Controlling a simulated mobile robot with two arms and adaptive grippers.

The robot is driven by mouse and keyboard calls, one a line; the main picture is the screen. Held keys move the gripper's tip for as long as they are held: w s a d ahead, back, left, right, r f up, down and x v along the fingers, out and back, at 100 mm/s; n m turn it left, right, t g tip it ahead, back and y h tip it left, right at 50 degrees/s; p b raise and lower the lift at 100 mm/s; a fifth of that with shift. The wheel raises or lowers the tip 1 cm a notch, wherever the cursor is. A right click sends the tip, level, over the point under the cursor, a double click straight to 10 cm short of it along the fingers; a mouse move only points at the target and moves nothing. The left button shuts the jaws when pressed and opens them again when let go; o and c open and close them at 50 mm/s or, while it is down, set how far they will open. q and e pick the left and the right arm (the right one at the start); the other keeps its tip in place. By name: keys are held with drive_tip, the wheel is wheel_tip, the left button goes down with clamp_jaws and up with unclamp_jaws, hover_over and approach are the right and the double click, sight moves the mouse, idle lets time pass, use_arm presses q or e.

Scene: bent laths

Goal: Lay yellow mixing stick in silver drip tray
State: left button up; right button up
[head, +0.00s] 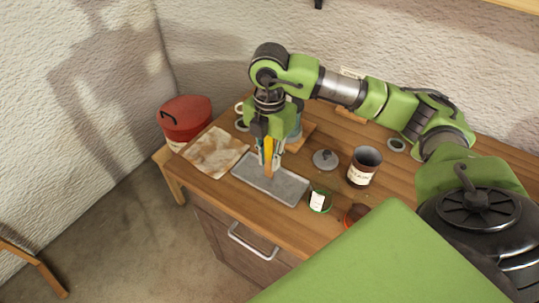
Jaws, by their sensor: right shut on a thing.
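The silver drip tray (290,190) is a shallow grey rectangle near the front edge of the wooden worktop. My right gripper (268,163) points down over the tray's back left part. It is shut on the yellow mixing stick (268,147), which stands roughly upright between the fingers. The stick's lower part looks brown and reaches down towards the tray. I cannot tell whether its end touches the tray. Part of the stick is hidden by the fingers. My left gripper is not in view.
A stained cloth (214,152) lies left of the tray, with a red container (186,118) beyond it. A labelled tin (364,166), a grey lid (325,159) and a small green-rimmed jar (319,201) stand to the right. A white mug (240,110) is behind.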

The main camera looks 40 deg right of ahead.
drive_tip(key=shift+f, duration=0.25)
drive_tip(key=shift+f, duration=0.2)
drive_tip(key=o, duration=0.8)
drive_tip(key=shift+o, duration=0.2)
drive_tip(key=shift+r, duration=0.1)
